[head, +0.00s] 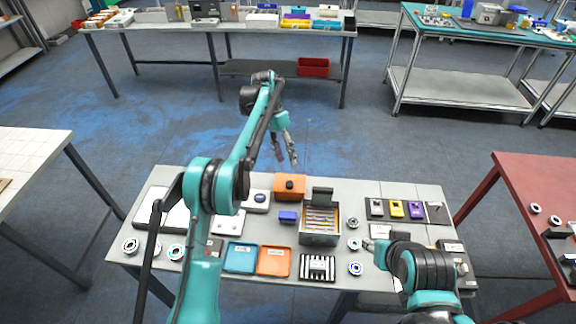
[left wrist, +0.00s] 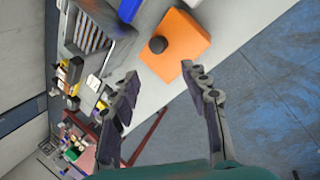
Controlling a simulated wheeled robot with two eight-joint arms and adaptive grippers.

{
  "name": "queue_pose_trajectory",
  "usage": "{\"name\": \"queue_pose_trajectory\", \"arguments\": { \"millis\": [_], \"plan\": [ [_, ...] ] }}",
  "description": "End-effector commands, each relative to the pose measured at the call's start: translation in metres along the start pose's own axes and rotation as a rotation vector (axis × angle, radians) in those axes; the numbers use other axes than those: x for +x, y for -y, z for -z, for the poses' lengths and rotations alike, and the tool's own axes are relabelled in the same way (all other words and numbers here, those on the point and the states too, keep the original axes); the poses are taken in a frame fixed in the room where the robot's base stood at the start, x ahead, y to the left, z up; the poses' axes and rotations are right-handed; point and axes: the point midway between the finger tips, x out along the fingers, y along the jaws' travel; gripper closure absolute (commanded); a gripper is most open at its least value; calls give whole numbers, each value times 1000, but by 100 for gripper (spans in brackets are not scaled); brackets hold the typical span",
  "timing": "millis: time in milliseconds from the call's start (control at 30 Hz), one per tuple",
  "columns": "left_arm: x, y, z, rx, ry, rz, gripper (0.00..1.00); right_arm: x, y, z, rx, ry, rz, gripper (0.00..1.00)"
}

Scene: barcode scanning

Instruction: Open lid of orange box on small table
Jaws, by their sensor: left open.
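The orange box (head: 290,188) stands on the small grey table (head: 338,192) near its far edge, with a round black knob on top. Its lid appears closed. The orange box also shows in the left wrist view (left wrist: 178,47), ahead of the fingers and apart from them. My left gripper (head: 285,163) is open and empty, above and just beyond the table's far edge, close to the orange box; its two spread fingers also show in the left wrist view (left wrist: 158,85). My right gripper (head: 370,245) is low over the table's right part, its fingers mostly hidden by its wrist.
A grey box with an open lid (head: 320,238) stands right of the orange box. Blue (head: 240,257) and orange (head: 274,261) trays lie nearer, with round parts and coloured devices around.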

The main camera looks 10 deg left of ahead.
Motion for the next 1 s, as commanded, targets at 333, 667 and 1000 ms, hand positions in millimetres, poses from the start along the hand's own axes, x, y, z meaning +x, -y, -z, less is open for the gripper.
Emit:
{"name": "queue_pose_trajectory", "arguments": {
  "millis": [333,667,1000],
  "plan": [
    [-28,0,0,0,0,0,54,0,0,0,0,0,0,60],
    [-28,0,0,0,1,0,54,0,0,0,0,0,0,60],
    [-56,-17,-20,-70,-60,73,54,5,0,-3,0,0,0,60]
  ]
}}
